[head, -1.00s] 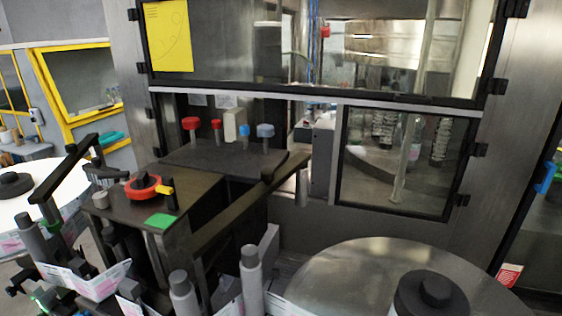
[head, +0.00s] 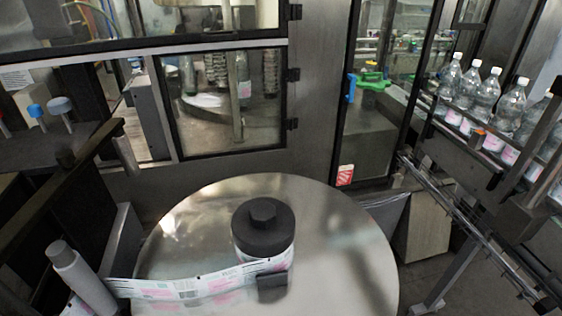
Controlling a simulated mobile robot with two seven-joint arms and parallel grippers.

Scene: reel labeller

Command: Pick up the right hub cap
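The right hub cap (head: 263,222) is a dark grey disc with a raised hexagonal knob on top. It sits on the label reel core at the middle of the large round metal plate (head: 345,240), in the lower centre of the head view. Label web with pink and white print (head: 190,288) runs from under the cap to the left. Neither of my grippers is in view.
A grey roller (head: 80,275) stands at the lower left, near a dark bar (head: 60,185). Machine doors with dark frames (head: 225,105) rise behind the plate. A conveyor with several clear bottles (head: 485,95) runs along the right.

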